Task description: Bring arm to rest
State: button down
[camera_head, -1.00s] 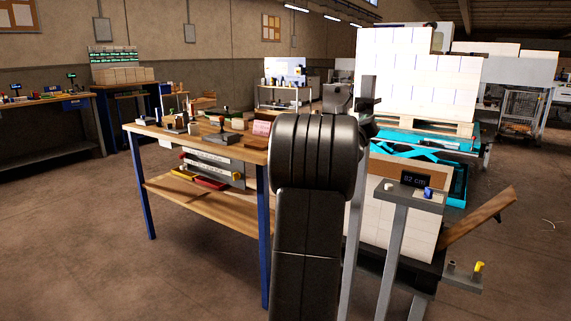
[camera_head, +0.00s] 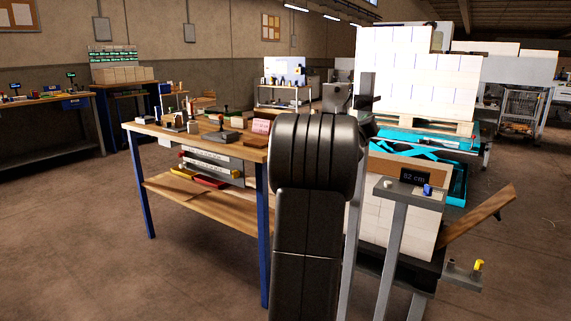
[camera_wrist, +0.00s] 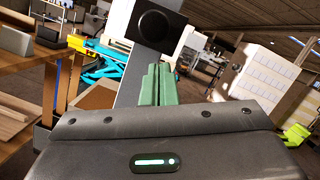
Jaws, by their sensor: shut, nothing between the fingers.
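My arm (camera_head: 315,160) stands upright, black, in the middle of the head view. My gripper (camera_wrist: 157,86) shows in the wrist view as two green fingers close together, with nothing between them. The grey gripper body (camera_wrist: 165,140) fills the lower part of that view. The fingers cannot be made out in the head view.
A wooden workbench (camera_head: 205,200) with stamps and small boxes stands left of my arm. Open floor lies at left.

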jog(key=d+f+b+v, duration=0.1)
jog(key=f+b+v, duration=0.15)
jog(key=v, duration=0.85)
jog(key=w+d+r+p, duration=0.1)
jog(key=w+r, duration=0.1)
jog(key=w, duration=0.1)
jog(key=w+d+r+p, duration=0.1)
jog(key=w+r+p, duration=0.1)
jog(key=w, duration=0.1)
jog(key=w+d+r+p, duration=0.1)
jog(key=w+r, duration=0.1)
jog(key=w, duration=0.1)
jog(key=shift+w+d, duration=0.3)
jog(key=shift+d, duration=0.1)
jog(key=shift+w+a+r+p, duration=0.25)
jog(key=shift+r+p, duration=0.3)
jog(key=shift+p, duration=0.5)
jog(key=shift+s+d+f+b, duration=0.15)
jog(key=shift+f+b, duration=1.6)
jog(key=shift+f, duration=3.3)
jog(key=shift+s+d+f+b, duration=0.15)
jog(key=shift+f+b, duration=1.6)
jog(key=shift+f, duration=3.35)
jog(key=shift+s+d+f+b, duration=0.15)
jog(key=shift+f+b, duration=1.6)
jog(key=shift+f, duration=3.3)
jog(key=shift+w, duration=0.1)
jog(key=shift+a, duration=0.15)
